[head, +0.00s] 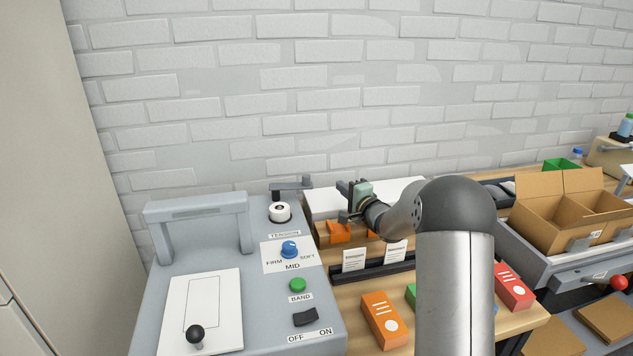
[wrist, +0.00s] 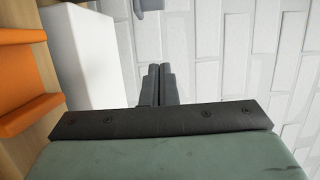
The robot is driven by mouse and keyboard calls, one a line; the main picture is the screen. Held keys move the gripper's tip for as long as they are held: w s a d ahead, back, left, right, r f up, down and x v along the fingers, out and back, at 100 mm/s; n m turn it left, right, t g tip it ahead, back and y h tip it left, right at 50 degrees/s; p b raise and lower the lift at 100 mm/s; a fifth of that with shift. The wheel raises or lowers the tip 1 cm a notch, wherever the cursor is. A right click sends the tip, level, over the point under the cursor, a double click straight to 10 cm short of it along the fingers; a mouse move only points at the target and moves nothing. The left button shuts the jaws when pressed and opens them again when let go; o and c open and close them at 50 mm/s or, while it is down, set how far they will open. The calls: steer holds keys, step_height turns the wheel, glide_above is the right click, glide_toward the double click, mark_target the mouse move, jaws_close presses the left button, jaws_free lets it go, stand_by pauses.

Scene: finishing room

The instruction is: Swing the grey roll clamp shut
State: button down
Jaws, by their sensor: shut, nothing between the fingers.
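The grey roll clamp (head: 290,187) looks like a dark grey bar at the back edge of the grey machine, behind the white roll (head: 280,211). Whether it touches the roll is hard to tell. My gripper (head: 343,188) is to the right of the clamp, apart from it, over the bench behind the machine's right side. In the wrist view its two dark fingers (wrist: 158,70) lie together, empty. A small grey piece at that view's top edge may be part of the clamp; I cannot tell.
The machine (head: 225,262) carries a blue knob (head: 289,249), a green button (head: 297,285) and a black-knobbed lever (head: 196,336). A white box (head: 322,203) stands behind my gripper. Orange bins (head: 340,232) sit below it. The brick wall (head: 300,100) is close behind.

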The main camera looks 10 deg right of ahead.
steer(key=p+x, duration=0.1)
steer(key=x, duration=0.9)
steer(key=shift+w+a, duration=0.1)
steer(key=shift+a, duration=0.05)
steer(key=shift+s+a, duration=0.75)
steer(key=shift+s, duration=0.05)
steer(key=shift+s+a, duration=0.55)
steer(key=shift+a, duration=0.1)
steer(key=shift+d+f, duration=0.1)
